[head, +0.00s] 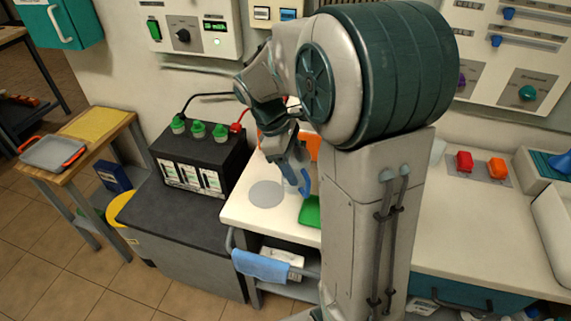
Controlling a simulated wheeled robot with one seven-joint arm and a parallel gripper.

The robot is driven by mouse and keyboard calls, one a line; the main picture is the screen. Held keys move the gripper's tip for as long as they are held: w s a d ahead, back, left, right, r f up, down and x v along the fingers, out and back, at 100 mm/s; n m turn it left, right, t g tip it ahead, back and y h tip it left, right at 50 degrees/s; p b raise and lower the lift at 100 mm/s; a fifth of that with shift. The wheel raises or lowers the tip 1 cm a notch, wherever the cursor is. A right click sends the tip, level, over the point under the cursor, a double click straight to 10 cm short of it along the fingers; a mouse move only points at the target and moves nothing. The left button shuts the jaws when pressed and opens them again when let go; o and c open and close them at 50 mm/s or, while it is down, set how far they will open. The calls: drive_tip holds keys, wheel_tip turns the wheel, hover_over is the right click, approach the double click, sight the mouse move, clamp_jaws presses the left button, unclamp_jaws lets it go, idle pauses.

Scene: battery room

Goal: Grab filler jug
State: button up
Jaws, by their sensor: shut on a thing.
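The filler jug (305,183) appears as a small blue handle-like part above the white worktop (235,212). Most of its body is hidden or too small to tell. My gripper (298,169) points down over the worktop and is shut on this blue part, with my arm covering much of the view to the right. Whether the jug touches the worktop cannot be told. A grey round spot (266,194) lies on the worktop just left of it.
A black battery (200,165) with green caps and cables stands on a dark bench to the left. A green item (310,211) lies on the worktop beside my arm. A blue cloth (260,266) hangs on the front rail. Red (464,162) and orange (497,168) items sit at the right.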

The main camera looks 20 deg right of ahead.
drive_tip(key=shift+s+d+r, duration=0.65)
drive_tip(key=shift+s, duration=0.2)
drive_tip(key=shift+s, duration=0.1)
idle(1.3)
